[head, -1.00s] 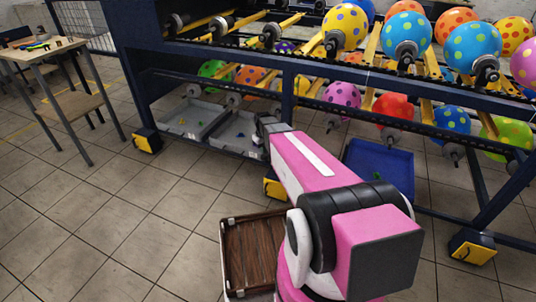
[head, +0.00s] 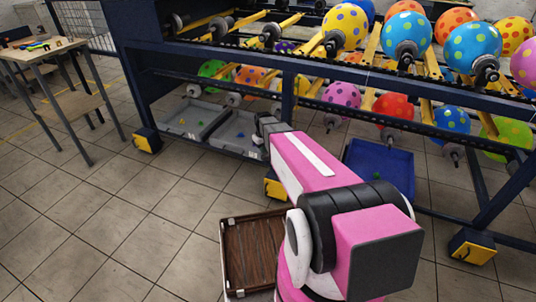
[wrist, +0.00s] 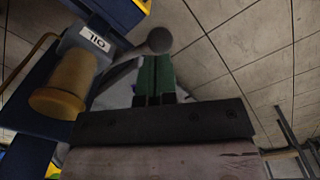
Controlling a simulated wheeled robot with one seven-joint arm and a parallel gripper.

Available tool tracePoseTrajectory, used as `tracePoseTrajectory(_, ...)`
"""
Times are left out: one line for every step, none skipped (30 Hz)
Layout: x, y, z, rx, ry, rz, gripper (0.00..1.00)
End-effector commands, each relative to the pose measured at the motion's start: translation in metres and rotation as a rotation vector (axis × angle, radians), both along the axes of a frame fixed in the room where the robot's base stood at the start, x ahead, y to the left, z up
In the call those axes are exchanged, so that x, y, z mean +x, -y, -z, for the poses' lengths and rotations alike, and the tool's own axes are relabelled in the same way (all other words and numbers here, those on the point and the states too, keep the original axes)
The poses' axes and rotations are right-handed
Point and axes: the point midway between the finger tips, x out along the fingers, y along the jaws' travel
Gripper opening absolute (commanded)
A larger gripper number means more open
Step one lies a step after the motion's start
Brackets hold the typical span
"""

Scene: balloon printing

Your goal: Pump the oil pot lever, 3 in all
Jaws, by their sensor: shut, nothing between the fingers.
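In the wrist view, the oil pot (wrist: 66,84) has an amber cup-shaped body and a grey part labelled OIL, shown upside down. Its lever (wrist: 125,54) is a grey rod ending in a dark round knob (wrist: 159,40). My gripper (wrist: 156,60) has green fingers, closed together with nothing held. The fingertips lie right at the knob and overlap its lower edge in the picture; I cannot tell whether they touch it. In the head view, the oil pot is not distinguishable, and my fingers are hidden beyond the pink arm.
The dark blue balloon machine frame (head: 140,75) stands ahead, with several dotted balloons above. Grey trays (head: 190,118) and a blue bin (head: 378,170) sit low under it. A wooden crate (head: 232,262) is beside my arm. A small table (head: 52,53) stands at left. Tiled floor at left is clear.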

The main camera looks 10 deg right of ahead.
Motion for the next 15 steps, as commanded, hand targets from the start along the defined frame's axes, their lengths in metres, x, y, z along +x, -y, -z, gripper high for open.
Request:
tracePoseTrajectory(0.0, 0.0, 0.0, 0.0, 0.0, 0.0, 0.0)
tracePoseTrajectory(0.0, 0.0, 0.0, 0.0, 0.0, 0.0, 0.0)
tracePoseTrajectory(0.0, 0.0, 0.0, 0.0, 0.0, 0.0, 0.0)
tracePoseTrajectory(0.0, 0.0, 0.0, 0.0, 0.0, 0.0, 0.0)
tracePoseTrajectory(0.0, 0.0, 0.0, 0.0, 0.0, 0.0, 0.0)
tracePoseTrajectory(0.0, 0.0, 0.0, 0.0, 0.0, 0.0, 0.0)
tracePoseTrajectory(0.0, 0.0, 0.0001, 0.0, 0.0, 0.0, 0.0)
tracePoseTrajectory(0.0, 0.0, 0.0003, 0.0, 0.0, 0.0, 0.0)
tracePoseTrajectory(0.0001, 0.0, 0.0012, 0.0, 0.0, 0.0, 0.0)
tracePoseTrajectory(0.0001, 0.0, 0.002, 0.0, 0.0, 0.0, 0.0)
tracePoseTrajectory(0.0001, 0.0, 0.0031, 0.0, 0.0, 0.0, 0.0)
tracePoseTrajectory(0.0002, 0.0, 0.0048, 0.0, -0.001, 0.0, 0.0)
tracePoseTrajectory(0.0003, 0.0, 0.0062, 0.0, -0.001, 0.0, 0.0)
tracePoseTrajectory(0.0003, 0.0, 0.0075, 0.0, -0.001, 0.0, 0.0)
tracePoseTrajectory(0.0003, 0.0, 0.0091, 0.0, -0.001, 0.0, 0.0)
